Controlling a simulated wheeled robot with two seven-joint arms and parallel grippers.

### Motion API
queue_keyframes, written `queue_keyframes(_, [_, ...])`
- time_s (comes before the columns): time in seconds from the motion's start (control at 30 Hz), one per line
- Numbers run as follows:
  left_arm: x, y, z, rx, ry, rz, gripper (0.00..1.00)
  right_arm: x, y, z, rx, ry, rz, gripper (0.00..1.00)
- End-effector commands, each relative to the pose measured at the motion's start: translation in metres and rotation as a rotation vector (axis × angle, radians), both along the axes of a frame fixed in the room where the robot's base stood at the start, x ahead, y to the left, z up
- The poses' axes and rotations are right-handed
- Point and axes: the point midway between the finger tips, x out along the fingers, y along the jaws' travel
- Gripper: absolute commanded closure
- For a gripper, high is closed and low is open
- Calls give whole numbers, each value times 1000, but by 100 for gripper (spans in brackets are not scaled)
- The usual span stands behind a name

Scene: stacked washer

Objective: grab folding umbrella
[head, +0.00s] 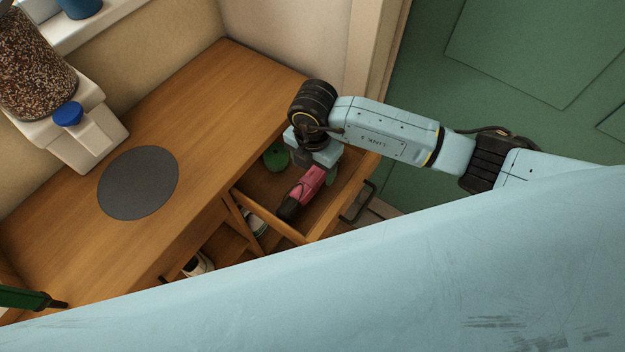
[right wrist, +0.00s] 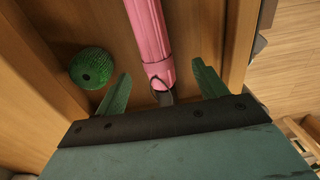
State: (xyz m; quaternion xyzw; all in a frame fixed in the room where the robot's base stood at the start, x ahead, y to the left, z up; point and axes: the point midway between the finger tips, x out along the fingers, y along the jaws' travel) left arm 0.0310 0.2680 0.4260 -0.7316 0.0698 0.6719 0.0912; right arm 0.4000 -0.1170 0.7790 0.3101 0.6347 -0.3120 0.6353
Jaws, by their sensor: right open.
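A pink folding umbrella (head: 305,188) with a dark end lies in the open wooden drawer (head: 268,218). In the right wrist view the pink umbrella (right wrist: 150,35) runs down from the top edge, and its near end with a dark strap loop sits between my fingers. My right gripper (head: 314,169) is over the drawer, at the umbrella's far end in the head view. In the right wrist view my right gripper (right wrist: 162,72) is open, one green finger on each side of the umbrella, with gaps. My left gripper is not in view.
A green textured ball (head: 275,156) lies in the drawer beside the umbrella. The drawer walls (right wrist: 240,40) stand close around the gripper. Shoes (head: 198,265) sit in the shelf below. The cabinet top holds a dark round mat (head: 138,183) and a dispenser (head: 85,135).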

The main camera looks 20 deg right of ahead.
Motion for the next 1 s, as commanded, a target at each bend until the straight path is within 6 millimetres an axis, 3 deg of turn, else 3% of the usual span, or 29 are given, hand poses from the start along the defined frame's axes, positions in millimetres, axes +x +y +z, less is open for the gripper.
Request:
queue_keyframes(0.27, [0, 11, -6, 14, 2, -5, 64, 1, 1, -24, 2, 0, 2, 29])
queue_keyframes(0.53, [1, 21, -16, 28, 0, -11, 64, 8, -1, -63, 2, 1, 2, 29])
queue_keyframes(0.87, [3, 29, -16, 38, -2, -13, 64, 9, -1, -70, 3, 0, 3, 29])
queue_keyframes(1.0, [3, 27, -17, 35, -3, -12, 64, 9, -1, -70, 3, 0, 3, 46])
